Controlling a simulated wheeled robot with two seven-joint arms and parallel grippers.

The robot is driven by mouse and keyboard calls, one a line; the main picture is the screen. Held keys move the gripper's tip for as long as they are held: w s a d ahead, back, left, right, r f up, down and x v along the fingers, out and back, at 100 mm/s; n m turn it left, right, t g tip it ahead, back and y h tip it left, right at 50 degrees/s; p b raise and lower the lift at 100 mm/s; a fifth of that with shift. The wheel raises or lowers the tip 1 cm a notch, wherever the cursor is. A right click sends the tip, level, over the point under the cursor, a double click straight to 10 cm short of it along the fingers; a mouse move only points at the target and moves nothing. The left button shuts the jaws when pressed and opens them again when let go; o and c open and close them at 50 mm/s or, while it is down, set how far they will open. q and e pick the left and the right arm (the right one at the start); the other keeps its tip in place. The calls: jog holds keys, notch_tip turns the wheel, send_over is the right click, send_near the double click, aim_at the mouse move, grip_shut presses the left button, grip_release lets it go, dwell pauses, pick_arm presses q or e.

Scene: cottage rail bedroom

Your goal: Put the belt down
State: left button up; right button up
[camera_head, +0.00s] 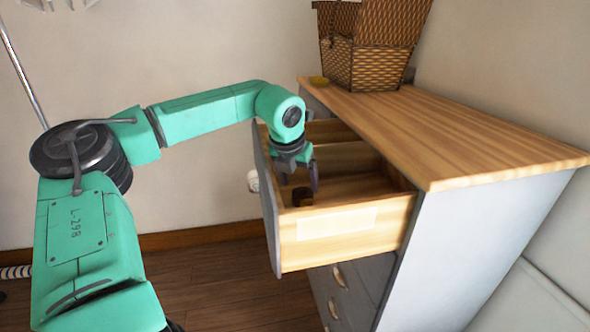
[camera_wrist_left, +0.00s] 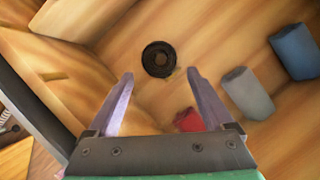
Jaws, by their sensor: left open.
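The belt is a dark coil lying on the floor of the open drawer; it shows in the head view (camera_head: 302,196) and between and beyond my fingertips in the left wrist view (camera_wrist_left: 159,50). My left gripper (camera_head: 298,180) reaches down into the drawer (camera_head: 345,222) above the belt. In the left wrist view its two fingers (camera_wrist_left: 160,80) are spread apart with nothing held between them, and the belt appears clear of both. My right gripper is not in view.
A grey roll (camera_wrist_left: 248,93), a blue roll (camera_wrist_left: 295,52) and a red item (camera_wrist_left: 188,120) lie in the drawer. Drawer walls surround my gripper.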

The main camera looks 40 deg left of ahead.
pick_arm(q)
jog(key=b+v, duration=0.1)
jog(key=v, duration=0.5)
jog(key=shift+r, duration=0.35)
jog(key=shift+s+d, duration=0.1)
jog(key=shift+s, duration=0.05)
